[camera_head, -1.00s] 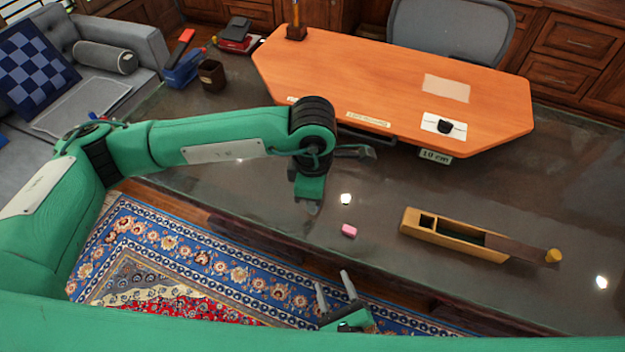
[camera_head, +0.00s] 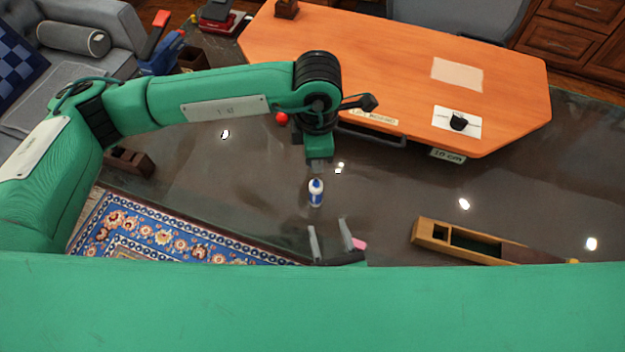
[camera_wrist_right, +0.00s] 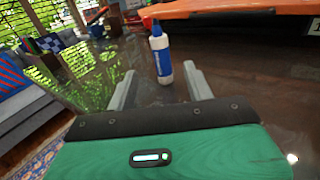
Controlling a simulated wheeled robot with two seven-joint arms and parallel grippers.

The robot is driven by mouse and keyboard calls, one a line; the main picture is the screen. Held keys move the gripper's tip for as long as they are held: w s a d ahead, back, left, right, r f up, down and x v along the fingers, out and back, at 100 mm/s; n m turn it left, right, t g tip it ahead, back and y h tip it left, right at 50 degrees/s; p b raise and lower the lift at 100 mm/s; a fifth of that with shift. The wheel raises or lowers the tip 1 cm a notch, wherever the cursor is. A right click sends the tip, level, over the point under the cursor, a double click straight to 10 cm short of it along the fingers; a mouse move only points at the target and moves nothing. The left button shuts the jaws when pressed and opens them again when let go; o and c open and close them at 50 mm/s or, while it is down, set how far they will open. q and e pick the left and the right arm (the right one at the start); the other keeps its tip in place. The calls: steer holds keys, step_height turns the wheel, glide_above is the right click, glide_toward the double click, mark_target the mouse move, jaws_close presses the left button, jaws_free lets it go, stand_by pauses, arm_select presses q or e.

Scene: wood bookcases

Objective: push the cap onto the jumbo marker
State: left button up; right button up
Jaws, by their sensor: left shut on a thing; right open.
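My left gripper (camera_head: 319,164) points down over the dark glass table; its jaws are shut, but what they hold is hidden. My right gripper (camera_head: 328,226) is lower in the head view, open and empty. A white bottle-like thing with a blue label and blue top (camera_head: 316,194) stands upright between the two grippers. It also shows ahead of the open right fingers in the right wrist view (camera_wrist_right: 161,55). I cannot tell whether it is the marker. A small black thing, perhaps a cap (camera_head: 458,121), sits on a white card on the orange desk top. No marker is clearly visible.
A pink block (camera_head: 360,244) lies just right of my right gripper. A long wooden box (camera_head: 428,236) lies further right. The orange desk top (camera_head: 400,80) stands behind. A red ball (camera_head: 282,118) is beside my left wrist.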

mark_target(318, 194)
steer(key=shift+s+d+r, duration=0.1)
steer(key=shift+s, duration=0.2)
steer(key=x, duration=1.2)
steer(key=shift+w, duration=0.15)
steer(key=shift+c, duration=0.2)
jaws_close()
